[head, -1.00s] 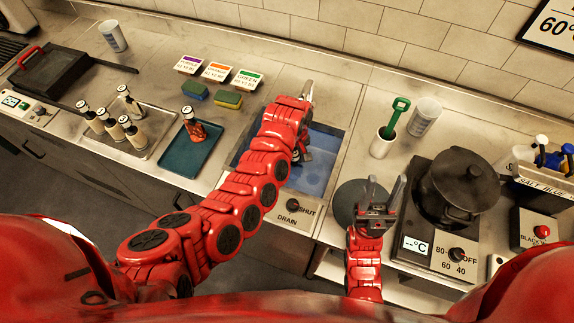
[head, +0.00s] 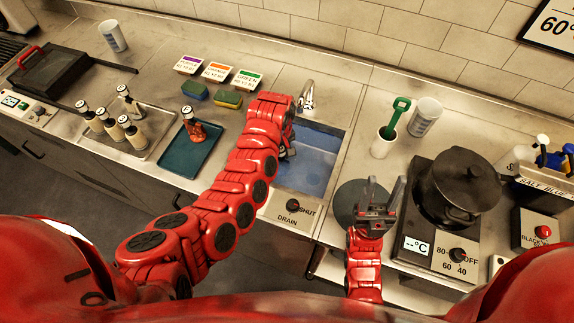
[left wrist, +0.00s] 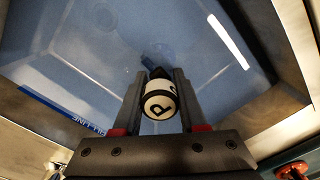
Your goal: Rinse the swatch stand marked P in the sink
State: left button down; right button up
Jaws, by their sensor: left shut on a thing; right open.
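The swatch stand marked P (left wrist: 160,103) has a white top with a black letter and a dark part beyond it. My left gripper (left wrist: 158,92) is shut on it, with one finger on each side. In the head view my left gripper (head: 286,147) is at the left side of the sink (head: 318,160), largely hidden by its own arm, and the stand cannot be made out there. The sink holds bluish water; I cannot tell whether the stand touches it. My right gripper (head: 378,203) is open and empty above a dark round disc (head: 352,197).
The faucet (head: 306,97) stands behind the sink; the drain knob (head: 292,205) is in front. Two sponges (head: 228,99), label cards (head: 216,72), a teal tray (head: 180,160) with a red stand (head: 193,129) and a tray of cream stands (head: 133,135) lie left. A pot (head: 460,180) stands right.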

pick_arm(q)
jog(key=shift+d, duration=0.1)
jog(key=shift+s+d, duration=0.25)
jog(key=shift+d, duration=0.5)
jog(key=d, duration=0.1)
jog(key=s+d+b, duration=0.1)
jog(key=shift+s+d+r, duration=0.1)
jog(key=shift+s+d, duration=0.1)
jog(key=shift+d, duration=0.1)
notch_tip(320, 180, up, 14)
jog(key=p, duration=0.8)
jog(key=shift+w, duration=0.25)
jog(key=shift+r, duration=0.15)
dwell(0.7)
